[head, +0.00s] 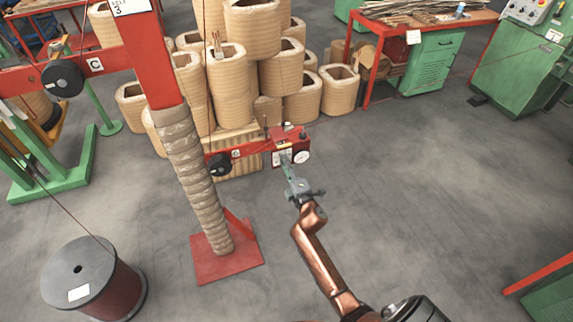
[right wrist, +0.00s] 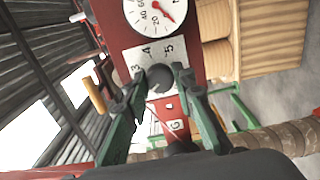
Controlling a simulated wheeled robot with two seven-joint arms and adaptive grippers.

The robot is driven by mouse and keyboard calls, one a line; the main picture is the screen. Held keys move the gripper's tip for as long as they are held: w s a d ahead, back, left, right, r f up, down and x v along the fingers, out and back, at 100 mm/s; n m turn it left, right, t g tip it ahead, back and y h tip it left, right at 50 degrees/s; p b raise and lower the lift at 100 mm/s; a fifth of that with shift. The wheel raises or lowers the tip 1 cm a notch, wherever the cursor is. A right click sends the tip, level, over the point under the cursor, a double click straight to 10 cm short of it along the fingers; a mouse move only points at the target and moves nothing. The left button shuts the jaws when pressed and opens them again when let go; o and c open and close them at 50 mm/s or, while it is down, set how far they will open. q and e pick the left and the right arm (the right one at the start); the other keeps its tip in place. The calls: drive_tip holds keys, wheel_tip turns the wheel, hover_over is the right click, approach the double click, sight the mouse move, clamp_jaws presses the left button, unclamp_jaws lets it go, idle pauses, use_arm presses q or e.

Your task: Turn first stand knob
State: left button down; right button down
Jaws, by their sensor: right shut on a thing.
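The red stand (head: 228,262) has a post wrapped in tan material and a red arm (head: 250,150) with a round white dial (head: 301,157). In the right wrist view, a small dark round knob (right wrist: 160,77) sits on a white plate (right wrist: 142,57) marked 3, 4 and 5, below the dial (right wrist: 150,12). My right gripper (head: 287,164) reaches up to the end of the arm. In the right wrist view its two fingers (right wrist: 160,82) are closed on both sides of the knob. My left gripper is not in view.
A wire spool (head: 115,285) stands on the floor at the lower left. Several stacked tan coils (head: 230,90) stand behind the stand. A red and green bench (head: 432,62) and a green machine (head: 525,75) are at the back right.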

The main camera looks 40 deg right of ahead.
use_arm(q)
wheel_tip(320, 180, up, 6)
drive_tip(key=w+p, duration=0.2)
drive_tip(key=p, duration=0.3)
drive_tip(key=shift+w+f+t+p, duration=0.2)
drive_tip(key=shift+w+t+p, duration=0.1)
drive_tip(key=shift+p, duration=0.05)
use_arm(e)
drive_tip(key=m, duration=1.1)
drive_tip(key=shift+m, duration=0.3)
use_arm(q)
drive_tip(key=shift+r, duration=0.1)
use_arm(e)
drive_tip(key=shift+f+m, duration=0.15)
drive_tip(key=shift+m, duration=0.15)
drive_tip(key=c, duration=1.9)
unclamp_jaws()
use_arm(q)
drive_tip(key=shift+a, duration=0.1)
use_arm(e)
drive_tip(key=v, duration=1.2)
